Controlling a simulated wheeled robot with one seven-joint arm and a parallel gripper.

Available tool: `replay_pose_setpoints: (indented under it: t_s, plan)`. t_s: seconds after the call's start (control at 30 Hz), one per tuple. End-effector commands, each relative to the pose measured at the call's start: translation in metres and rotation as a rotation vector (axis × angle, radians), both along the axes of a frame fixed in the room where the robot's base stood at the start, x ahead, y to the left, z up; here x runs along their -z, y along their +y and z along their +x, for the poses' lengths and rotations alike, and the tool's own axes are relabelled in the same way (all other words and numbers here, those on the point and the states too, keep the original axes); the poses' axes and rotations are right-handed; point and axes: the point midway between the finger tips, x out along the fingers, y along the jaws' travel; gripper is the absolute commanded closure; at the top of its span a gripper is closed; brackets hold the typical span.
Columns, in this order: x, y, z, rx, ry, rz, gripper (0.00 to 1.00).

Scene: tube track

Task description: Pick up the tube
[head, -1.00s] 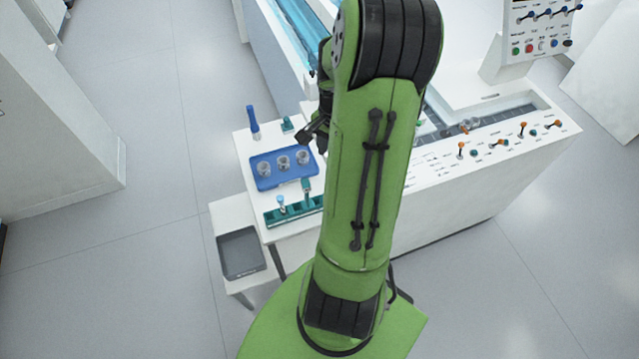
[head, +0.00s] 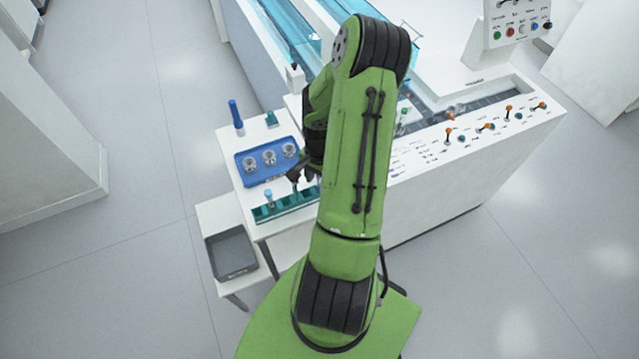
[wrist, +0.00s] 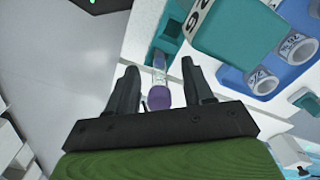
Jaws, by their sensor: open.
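A clear tube with a purple end (wrist: 159,97) shows in the wrist view, between my two fingers. Its other end meets a teal rack (wrist: 166,32). My gripper (wrist: 160,68) is open, with one dark finger on each side of the tube and visible gaps between. In the head view my gripper (head: 300,174) is partly hidden by my arm, close above the teal rack (head: 284,213). A light-blue-topped item (head: 269,197) stands at the rack's left part. The tube between my fingers cannot be made out in the head view.
A blue tray (head: 246,177) with 3 clear cups lies behind the rack. A blue upright item (head: 235,114) stands at the back left. A grey bin (head: 231,254) sits at the front left. A white console (head: 470,165) with levers is on the right.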

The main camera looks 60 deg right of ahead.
Motion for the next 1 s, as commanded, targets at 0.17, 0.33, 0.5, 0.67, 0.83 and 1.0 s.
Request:
replay_pose_setpoints:
  t_s: [0.17, 0.33, 0.5, 0.67, 0.83, 1.0]
  plan:
    - [-0.001, 0.000, 0.000, 0.000, 0.000, 0.000, 0.66]
    - [-0.001, 0.000, 0.000, 0.000, 0.000, 0.001, 0.92]
    - [-0.001, 0.000, 0.000, 0.000, 0.000, 0.001, 0.97]
    - [-0.007, 0.000, 0.000, -0.001, 0.000, 0.000, 0.97]
    - [-0.047, -0.001, 0.001, -0.001, -0.001, -0.007, 0.97]
    - [-0.086, -0.001, 0.000, -0.001, -0.001, -0.004, 0.97]
